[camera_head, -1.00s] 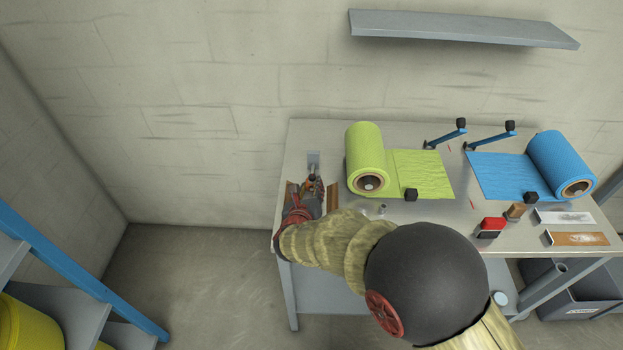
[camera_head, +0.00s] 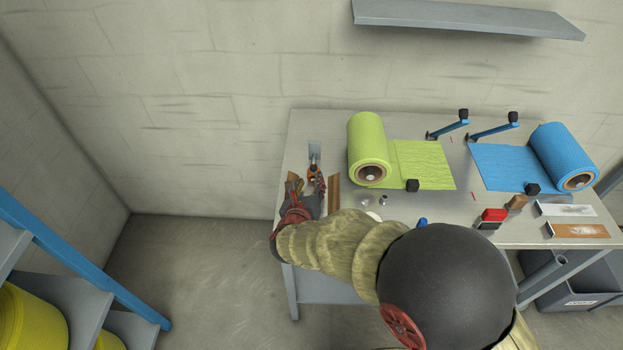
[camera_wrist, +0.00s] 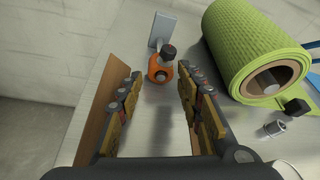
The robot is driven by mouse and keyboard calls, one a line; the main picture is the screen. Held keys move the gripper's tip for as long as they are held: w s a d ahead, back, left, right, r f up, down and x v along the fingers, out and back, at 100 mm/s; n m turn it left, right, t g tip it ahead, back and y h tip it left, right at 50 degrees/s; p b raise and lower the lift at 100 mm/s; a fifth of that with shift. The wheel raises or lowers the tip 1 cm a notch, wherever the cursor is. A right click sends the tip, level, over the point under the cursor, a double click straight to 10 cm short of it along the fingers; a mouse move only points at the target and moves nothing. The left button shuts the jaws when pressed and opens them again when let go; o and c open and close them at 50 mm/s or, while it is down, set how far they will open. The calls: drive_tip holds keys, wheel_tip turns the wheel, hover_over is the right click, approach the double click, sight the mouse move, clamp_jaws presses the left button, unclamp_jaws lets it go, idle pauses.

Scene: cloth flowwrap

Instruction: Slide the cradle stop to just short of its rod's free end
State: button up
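The orange cradle stop (camera_wrist: 154,71), with a black knob (camera_wrist: 169,53) on top, is in the wrist view between and beyond my fingertips. It also shows as a small orange spot in the head view (camera_head: 314,169). A grey upright plate (camera_wrist: 162,27) stands behind it. A round grey face shows in the collar's opening; I cannot tell how far the rod sticks out. My gripper (camera_wrist: 162,88) is open, its two padded fingers apart with nothing between them. In the head view my gripper (camera_head: 307,190) is on the near side of the stop.
Brown cradle boards flank my gripper, one at left (camera_wrist: 92,105) and one at right (camera_head: 334,194). A blue roll (camera_head: 562,155) is farther right.

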drive_tip(key=v, duration=0.8)
drive_tip(key=shift+s+r, duration=0.1)
drive_tip(key=shift+s, duration=0.05)
drive_tip(key=s+d+r+m+g+h, duration=0.1)
drive_tip(key=d+r+m+g+h, duration=0.1)
drive_tip(key=d+r+m, duration=0.35)
drive_tip(key=s+d+r+m+g+h, duration=0.2)
drive_tip(key=d+m, duration=0.5)
drive_tip(key=d, duration=0.4)
drive_tip(key=s+d+r+m+g, duration=0.3)
drive_tip(key=s+d+m+g, duration=0.1)
drive_tip(key=s+d+m, duration=0.6)
drive_tip(key=s+a+r+m+y, duration=0.2)
drive_tip(key=s+m+y, duration=0.1)
drive_tip(key=m, duration=0.4)
drive_tip(key=s+a+r+m+y, duration=0.3)
drive_tip(key=s+m, duration=0.3)
drive_tip(key=m, duration=0.2)
drive_tip(key=shift+s+r, duration=0.15)
drive_tip(key=shift+r, duration=0.05)
